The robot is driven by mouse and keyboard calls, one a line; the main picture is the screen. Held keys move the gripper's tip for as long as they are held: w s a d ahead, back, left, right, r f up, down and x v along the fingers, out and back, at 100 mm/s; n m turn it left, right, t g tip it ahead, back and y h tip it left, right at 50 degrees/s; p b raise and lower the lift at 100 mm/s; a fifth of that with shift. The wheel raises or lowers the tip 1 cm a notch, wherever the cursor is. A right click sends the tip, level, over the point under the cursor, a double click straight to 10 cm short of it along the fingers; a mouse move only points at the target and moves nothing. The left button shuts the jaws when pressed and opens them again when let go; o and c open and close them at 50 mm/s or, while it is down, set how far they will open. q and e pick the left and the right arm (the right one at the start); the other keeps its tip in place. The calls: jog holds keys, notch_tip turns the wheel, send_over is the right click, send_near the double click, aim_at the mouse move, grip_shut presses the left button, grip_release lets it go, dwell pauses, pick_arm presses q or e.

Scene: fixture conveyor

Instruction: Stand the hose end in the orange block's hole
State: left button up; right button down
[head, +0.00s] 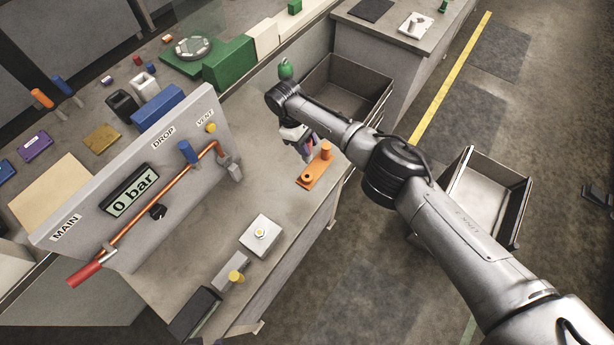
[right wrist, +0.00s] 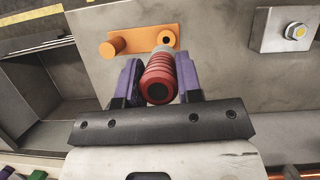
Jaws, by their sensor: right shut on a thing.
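The orange block (right wrist: 139,39) lies flat on the bench in the right wrist view, with an upright orange peg (right wrist: 112,46) at its left end and a dark-centred round hole (right wrist: 167,39) at its right end. It also shows in the head view (head: 314,167), just below my gripper. My right gripper (head: 307,152) is shut on the hose end (right wrist: 159,80), a red ribbed piece between its two purple fingers. Its pale far part points toward the hole and partly covers the block's edge there; I cannot tell whether they touch. My left gripper is not in view.
A grey panel (head: 190,142) with a "0 bar" display and orange pipe stands left on the bench. A white block with a round fitting (head: 261,234) sits nearer the front. Open grey bins (head: 350,80) stand beside the bench. The bench around the orange block is mostly clear.

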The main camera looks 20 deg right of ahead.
aim_at(307, 161)
jog(key=shift+f+b, duration=0.35)
jog(key=shift+f, duration=0.2)
jog(key=shift+f+b, duration=0.65)
jog(key=shift+f, duration=0.15)
jog(key=shift+f+b, duration=0.85)
jog(key=shift+f, duration=0.25)
jog(key=shift+f+b, duration=0.7)
jog(key=shift+f, duration=0.15)
jog(key=shift+f+b, duration=0.9)
jog(key=shift+f, duration=0.15)
jog(key=shift+f+b, duration=0.85)
jog(key=shift+f, duration=0.1)
jog(key=shift+f, duration=0.3)
jog(key=shift+b, duration=0.3)
jog(key=shift+f, duration=0.3)
